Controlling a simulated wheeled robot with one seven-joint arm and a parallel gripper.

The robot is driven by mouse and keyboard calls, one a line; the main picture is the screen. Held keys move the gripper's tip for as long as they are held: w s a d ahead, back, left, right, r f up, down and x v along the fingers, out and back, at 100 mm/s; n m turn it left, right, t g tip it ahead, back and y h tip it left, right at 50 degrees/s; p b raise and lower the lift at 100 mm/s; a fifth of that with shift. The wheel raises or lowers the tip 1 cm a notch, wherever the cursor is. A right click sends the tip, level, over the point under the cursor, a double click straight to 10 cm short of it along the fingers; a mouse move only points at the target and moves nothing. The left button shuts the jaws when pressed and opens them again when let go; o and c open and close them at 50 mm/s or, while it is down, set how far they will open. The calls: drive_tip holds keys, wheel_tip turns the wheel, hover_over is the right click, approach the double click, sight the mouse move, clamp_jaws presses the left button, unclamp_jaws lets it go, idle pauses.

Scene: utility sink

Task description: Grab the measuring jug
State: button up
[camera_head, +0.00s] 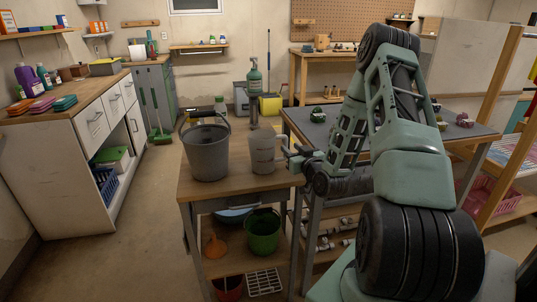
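The measuring jug (262,152) is a cloudy, pale jug standing upright on the wooden top of a small table. Its handle side faces right, toward my gripper (287,157). My gripper is at the jug's right side, level with the handle, with my green and black arm reaching in from the right. The fingertips overlap the handle area in this view. They are small and dark, so I cannot tell whether they are open, touching the handle or shut on it.
A grey bucket (207,150) stands close to the jug's left. A dark-topped workbench (330,128) stands behind and right. Open floor lies to the left.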

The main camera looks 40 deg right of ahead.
sight(286, 142)
drive_tip(key=x, duration=0.2)
drive_tip(key=p+x, duration=0.1)
drive_tip(key=shift+w+d+r, duration=0.15)
drive_tip(key=shift+w+r, duration=0.2)
drive_tip(key=shift+w, duration=0.05)
drive_tip(key=shift+w+d+f, duration=0.1)
drive_tip(key=shift+w+d, duration=0.05)
drive_tip(key=shift+w, duration=0.35)
clamp_jaws()
